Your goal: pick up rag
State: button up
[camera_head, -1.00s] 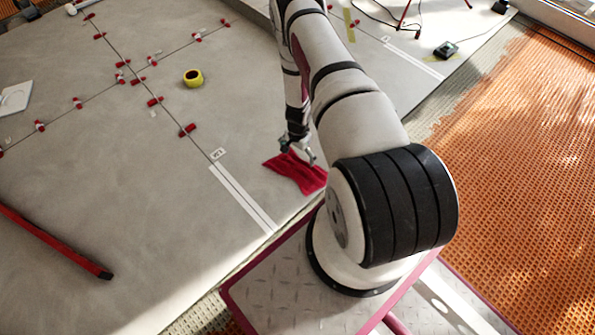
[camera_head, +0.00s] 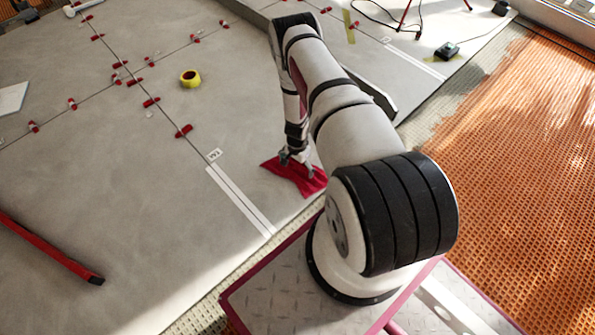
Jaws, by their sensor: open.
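The red rag (camera_head: 312,187) lies crumpled on the grey tile floor, just left of my arm's base. My gripper (camera_head: 296,167) is open and points down at the rag's upper middle. Its fingertips overlap the rag in the picture; I cannot tell whether they touch it. Part of the rag is hidden behind my gripper, and its right edge is close to my arm.
A yellow tape roll (camera_head: 190,78) and several red levelling clips (camera_head: 184,131) sit on the tiles (camera_head: 120,200). A long red bar (camera_head: 50,247) lies at left. White stripes (camera_head: 240,201) run left of the rag.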

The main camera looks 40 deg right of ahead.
jog(key=c, duration=1)
jog(key=shift+r, duration=0.15)
jog(key=shift+c, duration=0.2)
